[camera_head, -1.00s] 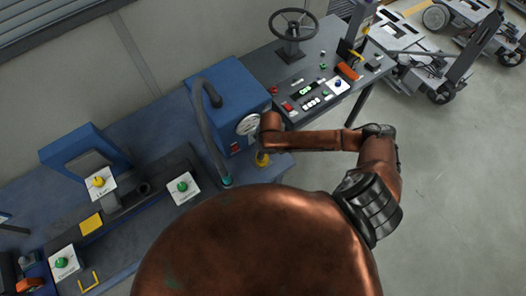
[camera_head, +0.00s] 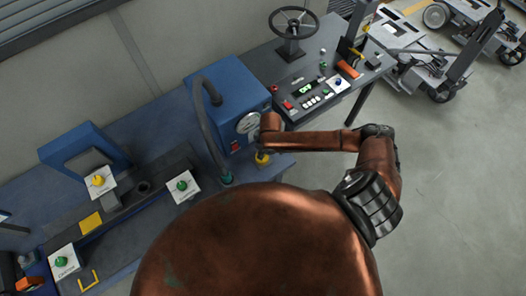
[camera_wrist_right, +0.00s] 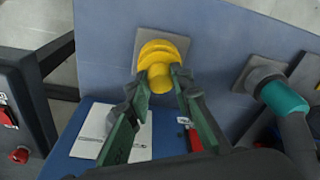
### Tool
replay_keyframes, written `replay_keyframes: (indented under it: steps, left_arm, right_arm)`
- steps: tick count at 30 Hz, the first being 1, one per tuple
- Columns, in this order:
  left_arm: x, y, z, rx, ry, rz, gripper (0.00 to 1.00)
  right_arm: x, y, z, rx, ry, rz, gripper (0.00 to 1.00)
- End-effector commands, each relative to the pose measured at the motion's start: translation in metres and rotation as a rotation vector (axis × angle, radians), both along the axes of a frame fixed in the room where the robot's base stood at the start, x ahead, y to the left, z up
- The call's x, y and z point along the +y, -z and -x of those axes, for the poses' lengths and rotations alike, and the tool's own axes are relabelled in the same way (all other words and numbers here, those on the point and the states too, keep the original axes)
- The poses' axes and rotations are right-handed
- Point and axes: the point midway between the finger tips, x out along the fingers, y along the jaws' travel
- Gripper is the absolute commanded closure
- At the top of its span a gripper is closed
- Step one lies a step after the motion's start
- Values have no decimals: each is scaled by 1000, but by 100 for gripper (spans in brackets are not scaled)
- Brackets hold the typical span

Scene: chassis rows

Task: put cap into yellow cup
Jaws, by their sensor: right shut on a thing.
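In the right wrist view my right gripper (camera_wrist_right: 161,84) is shut on a yellow cylindrical piece (camera_wrist_right: 162,76), which appears to be the cap. A wider yellow rounded rim, apparently the yellow cup (camera_wrist_right: 160,48), lies directly beyond it over a grey square plate (camera_wrist_right: 144,38). The two yellows overlap, so I cannot tell whether the cap is inside the cup or just above it. In the head view a small yellow part (camera_head: 262,159) shows just below my right wrist, whose fingers are mostly hidden. My left gripper is not in view.
A blue box with a gauge (camera_head: 212,92) and a grey hose (camera_head: 203,130) stand close left of my right wrist. Plates with green and yellow knobs (camera_head: 98,181) lie further left. A control panel (camera_head: 314,92) and handwheel (camera_head: 294,27) stand behind.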

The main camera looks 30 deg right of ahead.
Motion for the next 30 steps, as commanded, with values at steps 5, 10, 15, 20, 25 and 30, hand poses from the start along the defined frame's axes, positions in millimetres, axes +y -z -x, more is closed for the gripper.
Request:
replay_keyframes:
  steps: [5,10,15,20,25,30]
  left_arm:
    - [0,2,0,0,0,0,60]
    - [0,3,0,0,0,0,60]
    - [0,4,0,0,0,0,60]
    - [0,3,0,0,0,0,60]
    - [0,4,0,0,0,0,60]
    - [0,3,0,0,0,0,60]
  right_arm:
    - [1,6,0,1,0,-1,100]
    - [1,11,0,0,0,-2,100]
    - [1,13,0,1,0,-1,100]
    - [0,14,1,1,0,0,100]
    - [0,14,1,1,0,0,70]
    - [0,13,1,1,0,0,59]
